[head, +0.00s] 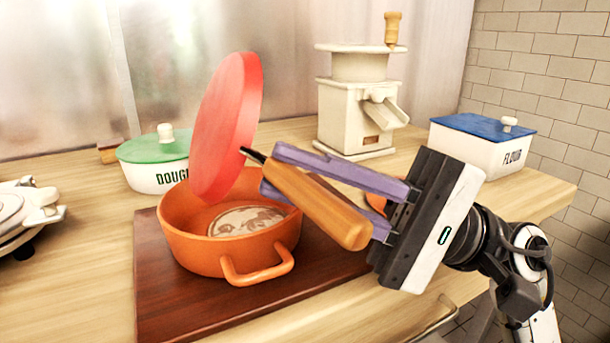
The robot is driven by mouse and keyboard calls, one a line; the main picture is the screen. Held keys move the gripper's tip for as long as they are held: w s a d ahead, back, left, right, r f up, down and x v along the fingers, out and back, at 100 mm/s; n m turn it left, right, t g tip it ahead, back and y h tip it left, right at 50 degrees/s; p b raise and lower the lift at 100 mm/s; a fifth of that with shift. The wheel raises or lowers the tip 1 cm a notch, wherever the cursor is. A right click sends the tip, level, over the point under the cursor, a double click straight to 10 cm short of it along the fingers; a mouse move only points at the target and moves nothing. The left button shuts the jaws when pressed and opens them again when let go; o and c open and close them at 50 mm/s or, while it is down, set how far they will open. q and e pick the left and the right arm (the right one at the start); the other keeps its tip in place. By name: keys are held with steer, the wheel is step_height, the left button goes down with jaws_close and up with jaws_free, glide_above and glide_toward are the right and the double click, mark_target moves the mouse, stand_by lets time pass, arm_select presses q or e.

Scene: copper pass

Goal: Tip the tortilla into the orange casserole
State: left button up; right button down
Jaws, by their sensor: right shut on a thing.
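The orange casserole (190,246) stands open on a dark wooden board. A pale, browned round, apparently the tortilla (246,220), lies inside it, partly hidden by the near wall and the pan. A red pan (226,125) is tipped steeply on edge above the casserole, with its flat face towards the left and its lower edge over the opening. Its wooden handle (318,207) slopes down to the right. My right gripper (300,178) is shut on this handle, to the right of the casserole. My left gripper is out of view.
The board (172,318) lies near the counter's front edge. A green-lidded dough dish (155,178) stands behind left, a cream grinder (354,112) behind, a blue-lidded flour box (477,148) at right. A white appliance (28,212) is cut off at left. An orange object is mostly hidden behind my right gripper.

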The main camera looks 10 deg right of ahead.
steer(key=shift+r, duration=0.1)
steer(key=shift+s+a+r+p, duration=0.1)
steer(key=shift+a+r+p, duration=0.2)
steer(key=shift+r+p, duration=0.5)
steer(key=shift+s+a+r+p, duration=0.15)
steer(key=shift+a+r+p, duration=0.2)
steer(key=shift+r, duration=0.9)
steer(key=shift+s+a+r+p, duration=0.1)
steer(key=shift+a+r+p, duration=0.15)
steer(key=shift+r+p, duration=0.55)
steer(key=shift+r, duration=0.2)
